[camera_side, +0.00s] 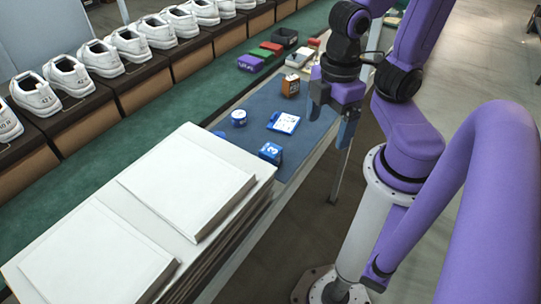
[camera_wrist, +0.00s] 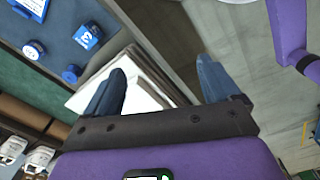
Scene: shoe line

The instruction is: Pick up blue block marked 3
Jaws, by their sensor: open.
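The blue block marked 3 (camera_side: 270,153) sits on the blue-grey work surface, near the stacked white boxes. Its white 3 also shows at the upper left of the wrist view, where the block (camera_wrist: 87,37) lies outside the gap between my fingers. My gripper (camera_side: 332,118) is open, with its blue fingers apart and nothing between them. It hangs by the right edge of the work surface, up and to the right of the block in the side view. In the wrist view my gripper (camera_wrist: 160,66) spreads over the table edge and floor.
A blue round container (camera_side: 238,118) and a blue-and-white card (camera_side: 284,122) lie near the block. A brown box (camera_side: 290,86) stands farther back. White boxes (camera_side: 187,182) fill the near end. Shoes (camera_side: 66,76) line the left side, beyond a green strip.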

